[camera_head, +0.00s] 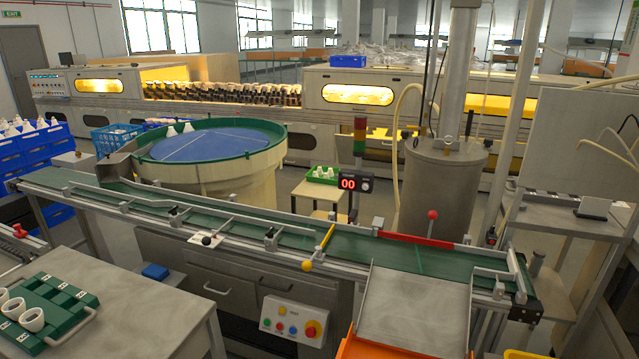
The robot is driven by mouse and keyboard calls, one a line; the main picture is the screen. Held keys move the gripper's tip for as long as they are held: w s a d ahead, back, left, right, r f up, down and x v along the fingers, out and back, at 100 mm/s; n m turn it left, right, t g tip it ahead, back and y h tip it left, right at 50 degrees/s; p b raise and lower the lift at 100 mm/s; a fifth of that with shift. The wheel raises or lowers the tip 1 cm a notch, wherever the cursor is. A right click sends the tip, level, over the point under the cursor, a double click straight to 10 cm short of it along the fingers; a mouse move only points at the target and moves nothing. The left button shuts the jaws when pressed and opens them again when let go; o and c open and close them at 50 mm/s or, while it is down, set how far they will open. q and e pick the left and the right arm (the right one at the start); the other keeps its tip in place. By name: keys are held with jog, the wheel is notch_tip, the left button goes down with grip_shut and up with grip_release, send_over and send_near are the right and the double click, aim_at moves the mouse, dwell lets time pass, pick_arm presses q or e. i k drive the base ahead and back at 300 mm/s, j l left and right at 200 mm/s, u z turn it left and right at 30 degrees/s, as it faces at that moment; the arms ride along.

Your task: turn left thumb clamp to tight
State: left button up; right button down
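A green conveyor belt (345,243) with metal side rails runs across the middle of the head view. A black round knob (206,240) sits by a white label plate at the near rail, left of centre. Small metal brackets hold the guide rail, one at the left (176,214) and one nearer the middle (271,239). I cannot tell for certain which of these parts is the left thumb clamp, or how tight any is. Neither of my grippers is in view.
A yellow lever with a ball (307,266) and a red-ball lever (432,215) stand along the conveyor. A button panel (294,322) hangs below it. A grey table (130,290) with a green tray (45,312) of white cups fills the lower left. A counter reads 00 (348,184).

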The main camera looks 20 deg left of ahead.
aim_at(173, 212)
jog(key=i+l+u, duration=0.1)
jog(key=u, duration=0.35)
jog(key=i+l+u, duration=0.2)
jog(key=u, duration=0.25)
jog(key=i+l+u, duration=0.1)
jog(key=u, duration=0.35)
jog(key=z, duration=0.9)
jog(key=k+j+z, duration=0.1)
jog(key=j+z, duration=0.15)
jog(key=j, duration=0.25)
jog(key=k+j+z, duration=0.3)
jog(key=j, duration=0.15)
jog(key=k+j+z, duration=0.1)
jog(key=j+z, duration=0.15)
jog(key=j, duration=0.2)
jog(key=k+j+z, duration=0.5)
jog(key=j, duration=0.2)
